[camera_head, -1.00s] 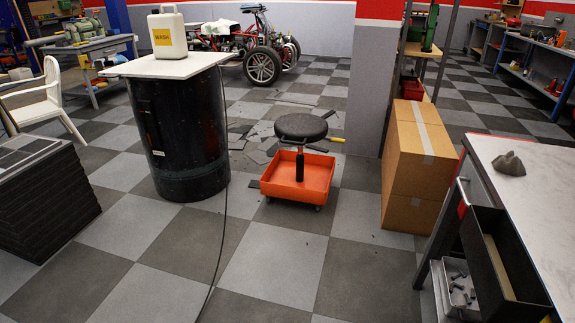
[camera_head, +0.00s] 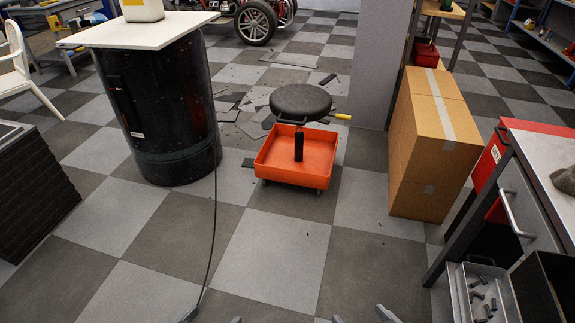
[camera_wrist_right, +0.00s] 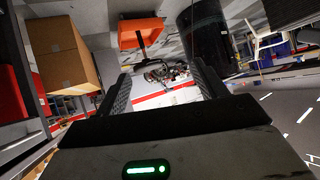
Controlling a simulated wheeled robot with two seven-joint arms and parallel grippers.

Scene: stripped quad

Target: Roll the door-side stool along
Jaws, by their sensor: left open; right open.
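The stool has a round black seat (camera_head: 300,103) on a dark post that rises from an orange tray base (camera_head: 297,178) with small castors. It stands upright on the checkered floor, with a yellow-ended handle (camera_head: 342,117) by the seat's right side. In the right wrist view the orange tray (camera_wrist_right: 140,33) shows at the top, beyond the fingers. My left gripper (camera_head: 213,318) and right gripper (camera_head: 361,317) show only as fingertips at the bottom edge, well short of the stool. My right gripper (camera_wrist_right: 163,90) has its fingers apart with nothing between them.
A black drum (camera_head: 155,115) with a white board on top stands left of the stool. Stacked cardboard boxes (camera_head: 410,150) stand to the right. A metal-topped bench (camera_head: 540,165) is at the right. A cable (camera_head: 213,220) crosses the floor. Broken tiles (camera_head: 235,105) lie behind the stool.

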